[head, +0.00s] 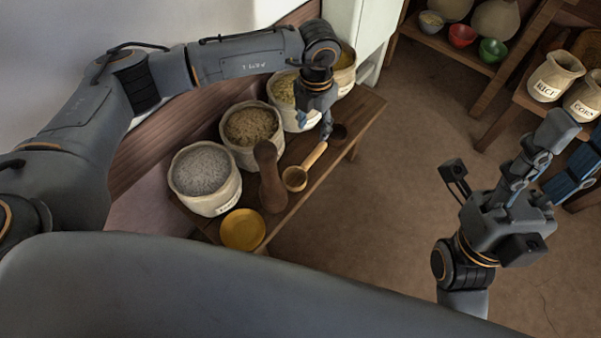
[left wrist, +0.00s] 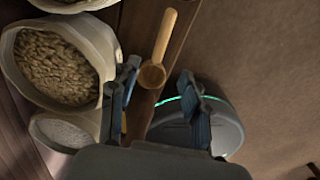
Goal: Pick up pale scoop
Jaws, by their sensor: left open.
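The pale scoop (head: 306,167) is light wood and lies on the dark wooden bench, its round bowl toward the near side and its handle toward the far right. In the left wrist view the pale scoop (left wrist: 163,38) lies beyond and between the fingertips, with its bowl nearest them. My left gripper (head: 326,128) is open and points down above the bench, close to the scoop's handle end; its fingers also show in the left wrist view (left wrist: 158,74). Nothing is between its fingers. My right gripper (head: 570,150) is far off to the right, its fingers apart and empty.
Several filled sacks, including a grey-filled one (head: 207,200), line the bench's back. Open floor (head: 400,170) lies right.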

